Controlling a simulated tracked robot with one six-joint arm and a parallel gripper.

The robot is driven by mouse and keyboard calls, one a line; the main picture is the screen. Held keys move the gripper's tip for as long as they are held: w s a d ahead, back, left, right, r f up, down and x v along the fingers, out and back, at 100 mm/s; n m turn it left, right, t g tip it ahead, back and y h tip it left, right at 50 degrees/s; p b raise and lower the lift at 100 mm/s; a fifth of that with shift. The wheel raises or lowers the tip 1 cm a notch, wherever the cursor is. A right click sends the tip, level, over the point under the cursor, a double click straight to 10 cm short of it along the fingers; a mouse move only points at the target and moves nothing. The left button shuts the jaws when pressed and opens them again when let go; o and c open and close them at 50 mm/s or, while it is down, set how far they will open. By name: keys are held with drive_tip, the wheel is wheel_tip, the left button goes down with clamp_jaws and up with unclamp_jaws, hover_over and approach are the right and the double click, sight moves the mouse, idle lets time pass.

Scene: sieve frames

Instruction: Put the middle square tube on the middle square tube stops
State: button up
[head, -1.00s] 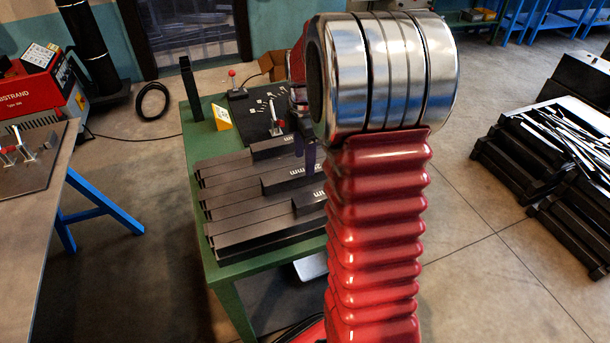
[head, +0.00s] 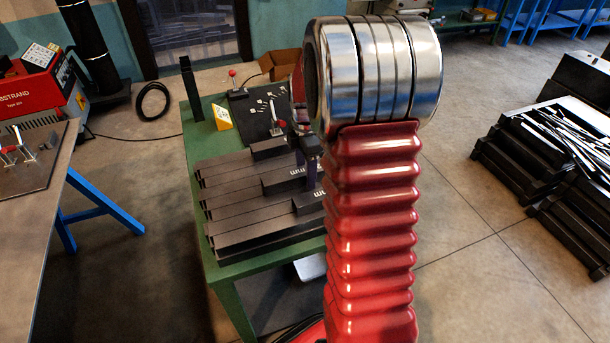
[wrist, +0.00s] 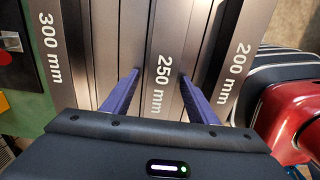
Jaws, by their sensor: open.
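The middle square tube (head: 284,180) is a dark grey bar lying on other dark bars on the green table. In the wrist view its upper face (wrist: 176,45) reads "250 mm", between tubes marked "300 mm" (wrist: 48,50) and "200 mm" (wrist: 236,70). My gripper (wrist: 160,77) is open, with one purple finger on each side of the middle tube and a gap showing to each. In the head view my arm hides most of my gripper and the right ends of the tubes. I cannot make out the middle square tube stops for certain.
A steel table (head: 50,195) with a plate and red-tipped clamps (head: 22,142) stands at the left. The green table (head: 232,272) also carries a yellow block (head: 222,117) and a dark plate with another clamp. Open floor lies between the two tables.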

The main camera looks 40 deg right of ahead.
drive_tip(key=shift+c, duration=0.4)
clamp_jaws()
idle(0.4)
